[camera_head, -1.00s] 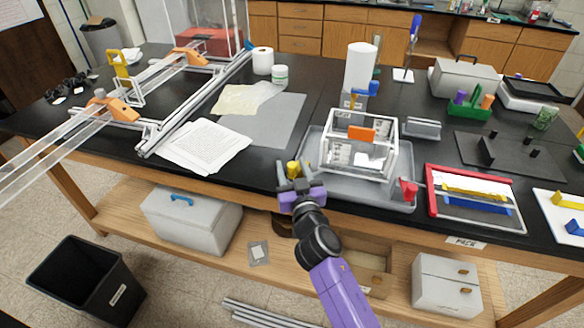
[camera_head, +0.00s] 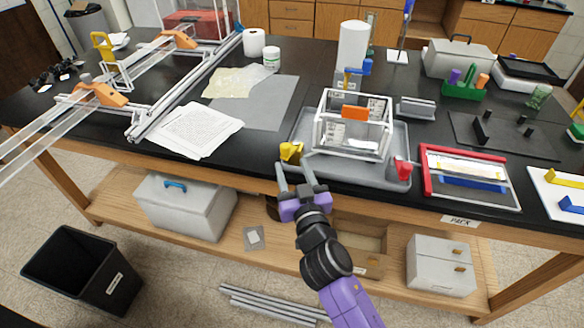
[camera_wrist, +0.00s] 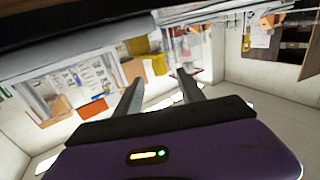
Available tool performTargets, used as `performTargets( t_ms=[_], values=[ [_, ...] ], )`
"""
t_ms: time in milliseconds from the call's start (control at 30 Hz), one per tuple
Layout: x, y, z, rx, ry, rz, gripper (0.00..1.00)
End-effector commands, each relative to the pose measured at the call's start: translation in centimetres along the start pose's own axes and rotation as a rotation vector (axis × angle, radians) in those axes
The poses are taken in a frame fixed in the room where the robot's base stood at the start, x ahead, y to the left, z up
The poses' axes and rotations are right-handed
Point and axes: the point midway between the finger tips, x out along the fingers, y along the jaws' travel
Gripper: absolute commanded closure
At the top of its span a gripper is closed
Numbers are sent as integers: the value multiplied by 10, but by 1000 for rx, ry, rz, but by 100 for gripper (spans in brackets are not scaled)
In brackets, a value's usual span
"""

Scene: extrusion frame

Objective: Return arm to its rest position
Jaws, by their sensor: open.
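My gripper (camera_head: 294,178) is open, with nothing between its two grey fingers. It is at the table's front edge, just in front of the grey tray and below the yellow piece on the tray's left corner. My purple arm reaches up to it from the bottom of the head view. In the wrist view my gripper (camera_wrist: 160,90) shows its two fingers spread apart, with only background between them.
A grey tray (camera_head: 390,176) holds a clear frame box with an orange label (camera_head: 355,113). A yellow piece (camera_head: 291,151) and a red piece (camera_head: 403,169) sit at its front. A red-edged tray (camera_head: 428,180) lies right. Papers (camera_head: 197,131) lie left. The floor in front is partly clear.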

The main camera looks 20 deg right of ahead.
Motion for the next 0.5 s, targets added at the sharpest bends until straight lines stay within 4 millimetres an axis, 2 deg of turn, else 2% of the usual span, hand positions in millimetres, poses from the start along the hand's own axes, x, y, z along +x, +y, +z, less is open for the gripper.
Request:
performTargets(
  t_ms=[367,467,500],
  values=[
    [0,-4,-3,-50,12,-15,54],
    [-3,-14,-27,-78,68,-58,54],
    [-13,-18,-32,-90,87,-82,54]
  ],
)
